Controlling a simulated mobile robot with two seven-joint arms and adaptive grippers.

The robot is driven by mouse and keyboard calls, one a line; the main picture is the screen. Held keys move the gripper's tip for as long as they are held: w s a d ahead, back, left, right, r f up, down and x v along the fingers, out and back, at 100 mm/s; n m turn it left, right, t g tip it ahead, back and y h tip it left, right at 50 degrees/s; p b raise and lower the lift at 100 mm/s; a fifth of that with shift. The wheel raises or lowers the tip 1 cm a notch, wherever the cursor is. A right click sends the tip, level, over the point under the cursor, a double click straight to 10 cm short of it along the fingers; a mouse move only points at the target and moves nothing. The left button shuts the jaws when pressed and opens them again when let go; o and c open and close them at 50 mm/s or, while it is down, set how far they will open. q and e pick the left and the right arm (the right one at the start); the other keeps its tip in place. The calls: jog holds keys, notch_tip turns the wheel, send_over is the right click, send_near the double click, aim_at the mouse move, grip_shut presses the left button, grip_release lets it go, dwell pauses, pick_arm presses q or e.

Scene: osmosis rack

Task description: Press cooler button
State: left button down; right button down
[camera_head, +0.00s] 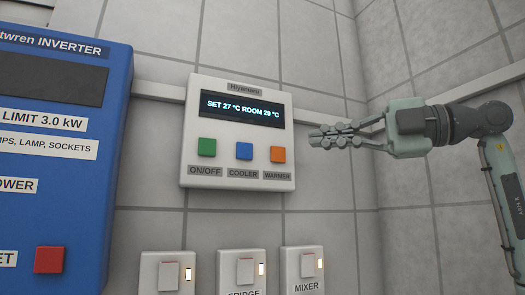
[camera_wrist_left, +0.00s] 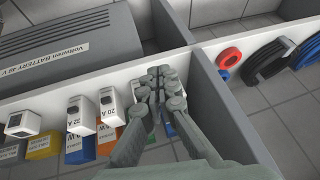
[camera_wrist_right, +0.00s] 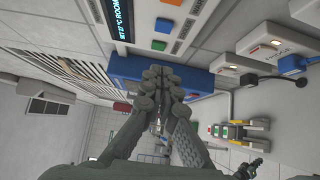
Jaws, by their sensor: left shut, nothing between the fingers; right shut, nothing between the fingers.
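The cooler button (camera_head: 244,151) is a blue square on a white control panel (camera_head: 186,120) on the tiled wall. It sits between the green ON/OFF button (camera_head: 207,147) and the orange WARMER button (camera_head: 278,154). The display (camera_head: 242,109) reads SET 27 °C ROOM 29 °C. My right gripper (camera_head: 318,137) is shut and empty, its tips right of the WARMER button in the head view; I cannot tell the gap to the wall. The right wrist view shows its closed fingers (camera_wrist_right: 160,82) below the panel. My left gripper (camera_wrist_left: 163,82) is shut and empty, seen only in its wrist view.
A blue inverter (camera_head: 118,110) with a red button (camera_head: 49,260) stands left of the panel. Several white switches, including MIXER (camera_head: 303,269), are below. Near my left gripper are breakers (camera_wrist_left: 80,115), a battery (camera_wrist_left: 70,50) and a grey divider (camera_wrist_left: 218,100).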

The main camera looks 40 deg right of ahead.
aim_at(239, 151)
pick_arm(q)
jog(key=shift+a, duration=0.1)
pick_arm(e)
jog(key=shift+a, duration=0.1)
